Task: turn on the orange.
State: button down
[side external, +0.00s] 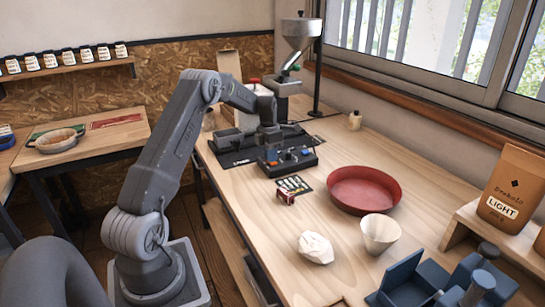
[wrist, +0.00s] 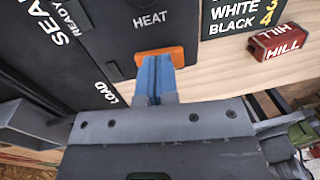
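An orange switch (wrist: 176,53) sits on a black panel (wrist: 160,14) below the printed word HEAT in the wrist view. My gripper (wrist: 155,70) has blue fingertips pressed together with nothing between them. The tips overlap the middle and lower part of the orange switch and hide some of it. I cannot tell whether they touch it or which way the switch is set. In the side view my gripper (side external: 270,153) is low over the dark control box (side external: 296,165), at its left side.
A small red block marked HILL (wrist: 276,43) and a black card (side external: 294,184) lie beside the box. A red bowl (side external: 364,190), a pale cone (side external: 380,234) and a white crumpled lump (side external: 316,248) stand nearer the front. A metal hopper (side external: 301,32) rises behind.

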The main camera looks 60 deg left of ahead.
notch_tip(320, 180, up, 14)
jog(key=a, duration=0.2)
dwell(0.5)
jog(key=shift+d+r, duration=0.1)
jog(key=shift+d, duration=0.65)
jog(key=f, duration=0.4)
jog(key=d+f, duration=0.1)
jog(key=f, duration=0.4)
jog(key=d+f, duration=0.1)
jog(key=f, duration=0.4)
